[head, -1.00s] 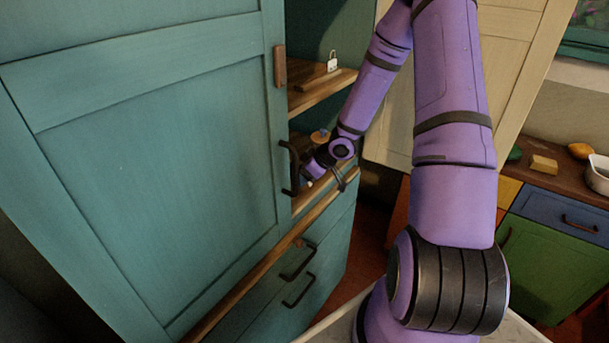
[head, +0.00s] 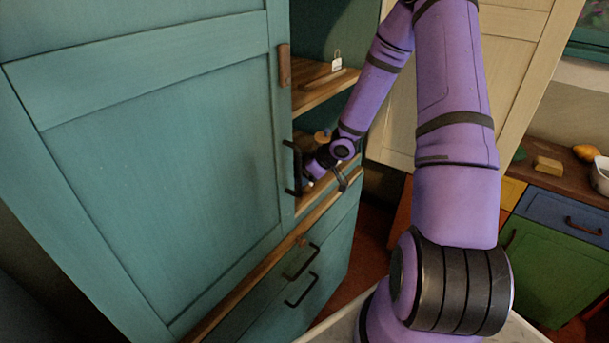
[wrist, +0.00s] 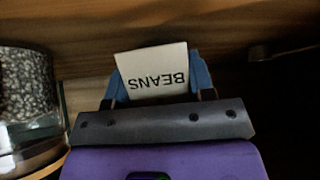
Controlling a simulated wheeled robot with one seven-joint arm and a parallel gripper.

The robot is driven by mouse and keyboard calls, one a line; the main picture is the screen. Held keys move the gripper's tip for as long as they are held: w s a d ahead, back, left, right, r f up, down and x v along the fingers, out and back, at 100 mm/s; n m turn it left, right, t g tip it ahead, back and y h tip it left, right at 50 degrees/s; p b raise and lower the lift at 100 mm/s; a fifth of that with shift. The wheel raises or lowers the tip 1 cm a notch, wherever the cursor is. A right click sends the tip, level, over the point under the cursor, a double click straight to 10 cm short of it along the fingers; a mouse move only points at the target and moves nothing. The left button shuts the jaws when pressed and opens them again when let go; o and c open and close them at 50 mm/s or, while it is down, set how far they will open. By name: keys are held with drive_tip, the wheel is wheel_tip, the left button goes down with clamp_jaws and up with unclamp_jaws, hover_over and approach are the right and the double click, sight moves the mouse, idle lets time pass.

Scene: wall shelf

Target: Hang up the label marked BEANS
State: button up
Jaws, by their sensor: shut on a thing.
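The white label marked BEANS (wrist: 152,72) is between the blue fingers of my gripper (wrist: 155,84) in the wrist view. Its lettering appears upside down there. My gripper is shut on it. In the head view my gripper (head: 311,180) is inside the teal cupboard, low by the open shelf and just right of the door handle. The door edge partly hides it, and the label cannot be made out there. Another small white tag with a thin loop (head: 337,65) is at the upper shelf (head: 325,88).
A glass jar with dark speckled contents (wrist: 25,90) stands close to the left of my gripper. The teal door (head: 160,150) with its black handle (head: 292,168) is left of my arm. A counter (head: 560,165) with small items is at far right.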

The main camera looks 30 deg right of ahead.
drive_tip(key=o, duration=1.2)
drive_tip(key=shift+r, duration=0.1)
drive_tip(key=v, duration=1)
drive_tip(key=shift+s+r, duration=0.2)
drive_tip(key=shift+s, duration=0.05)
drive_tip(key=shift+d, duration=0.15)
